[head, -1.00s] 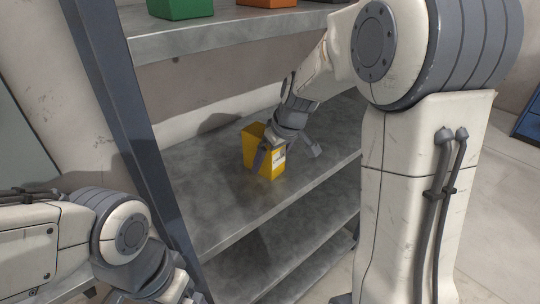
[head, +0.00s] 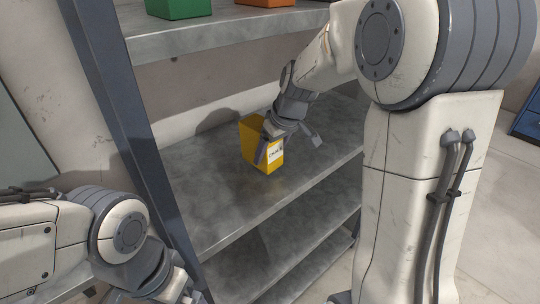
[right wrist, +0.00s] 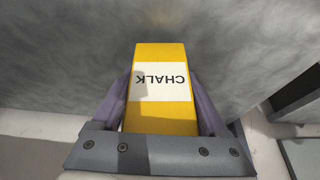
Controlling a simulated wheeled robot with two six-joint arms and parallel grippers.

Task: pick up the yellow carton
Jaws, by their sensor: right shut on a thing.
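The yellow carton (head: 252,135) is in the head view, at the middle shelf board. It also shows in the right wrist view (right wrist: 160,118), with a white label reading CHALK upside down there. My right gripper (head: 268,150) is shut on the carton, with one finger along each side in the right wrist view (right wrist: 163,95). The carton's lower end is close to the board; I cannot tell whether it still touches. My left arm is at the lower left of the head view, but its fingers are not in view.
The middle shelf board (head: 222,200) is otherwise bare. A blue-grey upright post (head: 130,130) stands at its left. Above it, the upper board (head: 200,42) holds a green bin (head: 180,8) and an orange bin (head: 265,3). Another board (head: 315,240) lies below.

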